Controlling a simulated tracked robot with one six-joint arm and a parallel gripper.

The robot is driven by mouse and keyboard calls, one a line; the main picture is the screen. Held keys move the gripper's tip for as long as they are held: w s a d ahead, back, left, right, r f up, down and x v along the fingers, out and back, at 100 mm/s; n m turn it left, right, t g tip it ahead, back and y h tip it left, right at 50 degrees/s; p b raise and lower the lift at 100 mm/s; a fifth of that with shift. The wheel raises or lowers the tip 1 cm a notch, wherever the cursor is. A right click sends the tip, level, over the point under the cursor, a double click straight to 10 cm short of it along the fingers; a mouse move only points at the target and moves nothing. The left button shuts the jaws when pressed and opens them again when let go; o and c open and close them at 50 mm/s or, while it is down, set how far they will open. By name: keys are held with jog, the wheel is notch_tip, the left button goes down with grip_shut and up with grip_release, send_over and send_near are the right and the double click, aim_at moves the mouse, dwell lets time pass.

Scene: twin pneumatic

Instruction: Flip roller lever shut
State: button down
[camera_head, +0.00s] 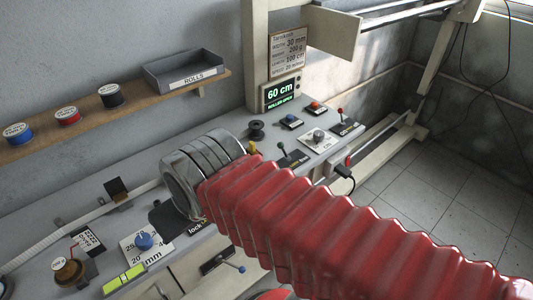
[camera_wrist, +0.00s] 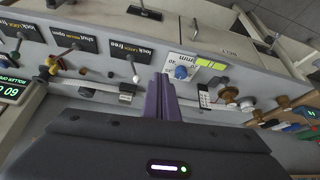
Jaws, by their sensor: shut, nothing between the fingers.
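The roller lever appears to be the yellow-knobbed lever (camera_wrist: 52,66) beside the black "shut open" plate (camera_wrist: 73,39), at upper left in the wrist view. Its yellow knob (camera_head: 252,148) shows just past my metal wrist in the head view, and its plate is hidden there. The display (camera_head: 280,93) reads "60 cm" and "ROLLER OPEN". My gripper (camera_wrist: 161,84) is shut and empty, its purple fingers together. It points at the bench between the right "lock free" plate (camera_wrist: 130,50) and the blue dial (camera_wrist: 181,72), to the right of the yellow knob and apart from it.
A white-knobbed lever (camera_wrist: 127,92) stands close left of my fingertips. Another "lock free" plate (camera_wrist: 16,27) lies at far left. Spools stand on a wooden shelf (camera_head: 185,95) with a grey tray (camera_head: 185,72). My red arm covers much of the bench in the head view.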

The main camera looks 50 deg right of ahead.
jog(key=w+d+m+g+y, duration=0.1)
jog(key=w+d, duration=0.3)
jog(key=d, duration=0.6)
jog(key=w+d+g+y, duration=0.1)
jog(key=w+d+y, duration=0.15)
jog(key=d, duration=0.75)
jog(key=s+d+f+t, duration=0.1)
jog(key=s+d, duration=0.1)
jog(key=d, duration=0.8)
jog(key=s+d+f+t, duration=0.2)
jog(key=d, duration=0.8)
jog(key=shift+d+m+y, duration=0.25)
jog(key=shift+m+y, duration=0.15)
jog(key=shift+y, duration=0.05)
jog(key=shift+w+f, duration=0.1)
